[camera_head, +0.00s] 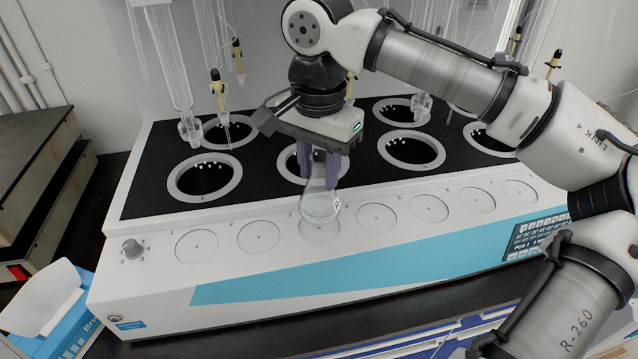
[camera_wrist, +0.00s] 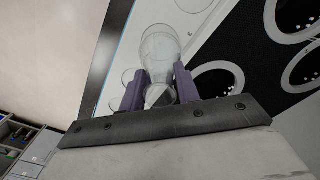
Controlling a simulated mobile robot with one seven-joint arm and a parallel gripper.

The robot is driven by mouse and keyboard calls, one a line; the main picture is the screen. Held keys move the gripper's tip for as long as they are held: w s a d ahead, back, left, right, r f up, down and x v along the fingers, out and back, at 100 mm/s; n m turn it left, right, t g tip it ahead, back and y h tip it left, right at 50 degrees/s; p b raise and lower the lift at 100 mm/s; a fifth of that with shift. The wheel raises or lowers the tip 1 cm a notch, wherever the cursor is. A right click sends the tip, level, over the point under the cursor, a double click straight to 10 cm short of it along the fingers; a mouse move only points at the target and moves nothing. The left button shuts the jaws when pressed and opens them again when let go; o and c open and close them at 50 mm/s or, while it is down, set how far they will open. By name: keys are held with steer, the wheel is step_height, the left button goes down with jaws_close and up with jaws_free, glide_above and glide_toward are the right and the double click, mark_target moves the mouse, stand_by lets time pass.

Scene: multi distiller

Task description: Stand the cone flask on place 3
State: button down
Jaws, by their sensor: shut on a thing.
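The clear glass cone flask (camera_head: 321,205) is in my gripper (camera_head: 320,168), wide base down and roughly upright in the head view. My gripper is shut on its neck with two purple fingers. The flask's base overlaps the back part of place 3 (camera_head: 320,236), a round marked spot on the white front ledge. I cannot tell whether the base touches the ledge. In the wrist view the flask (camera_wrist: 160,45) extends away between the fingers of my gripper (camera_wrist: 158,88).
Empty round places flank place 3: place 2 (camera_head: 258,237) on the left and place 4 (camera_head: 377,217) on the right. Ringed black wells (camera_head: 204,177) lie behind, with glass tubes (camera_head: 178,75) hanging above. A knob (camera_head: 132,248) is at the ledge's left end.

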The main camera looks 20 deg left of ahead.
mark_target(319, 187)
step_height(319, 187, down, 4)
steer(key=shift+f, duration=0.1)
steer(key=c, duration=1)
jaws_free()
step_height(319, 187, up, 12)
steer(key=b, duration=0.1)
